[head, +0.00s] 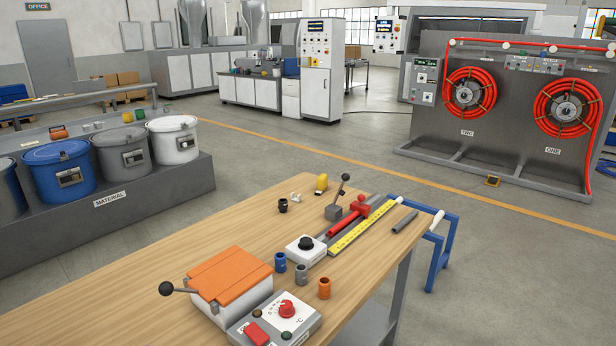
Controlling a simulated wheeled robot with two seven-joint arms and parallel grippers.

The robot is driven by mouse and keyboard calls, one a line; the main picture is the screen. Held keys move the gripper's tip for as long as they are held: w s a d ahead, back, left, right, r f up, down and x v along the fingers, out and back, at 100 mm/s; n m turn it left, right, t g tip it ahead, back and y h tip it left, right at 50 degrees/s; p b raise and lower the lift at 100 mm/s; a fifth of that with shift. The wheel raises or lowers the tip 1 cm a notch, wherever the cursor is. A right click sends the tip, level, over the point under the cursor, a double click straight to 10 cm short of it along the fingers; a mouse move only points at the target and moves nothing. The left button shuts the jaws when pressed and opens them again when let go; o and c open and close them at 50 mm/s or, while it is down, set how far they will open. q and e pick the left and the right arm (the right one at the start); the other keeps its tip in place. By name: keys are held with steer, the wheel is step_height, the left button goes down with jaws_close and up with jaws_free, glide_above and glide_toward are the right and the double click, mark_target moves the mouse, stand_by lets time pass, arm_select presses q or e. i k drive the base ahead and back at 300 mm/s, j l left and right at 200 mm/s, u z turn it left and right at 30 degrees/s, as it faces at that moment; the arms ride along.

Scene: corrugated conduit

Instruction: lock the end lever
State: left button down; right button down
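A lever with a black ball knob (345,178) rises from a small grey block (333,212) towards the far end of the wooden workbench. It leans up and to the right. Beside it, a red clamp-like piece (359,206) sits at the end of a red rod (344,224) on a dark rail. A second black-knobbed lever (166,288) sticks out left from the orange-topped box (229,277) at the near end. I cannot tell from the picture which lever is the end lever, nor whether either is locked. Neither of my grippers is in view.
A yellow ruler (362,227) lies along the rail. A white box with a black knob (306,250), blue, grey and orange cylinders (324,288), and a control box with a red dial (287,309) stand nearer. The bench's left side (200,240) is clear.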

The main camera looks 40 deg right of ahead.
mark_target(345, 177)
steer(key=l+u, duration=0.15)
steer(key=l, duration=0.55)
steer(key=k+l+u, duration=0.1)
steer(key=l, duration=0.65)
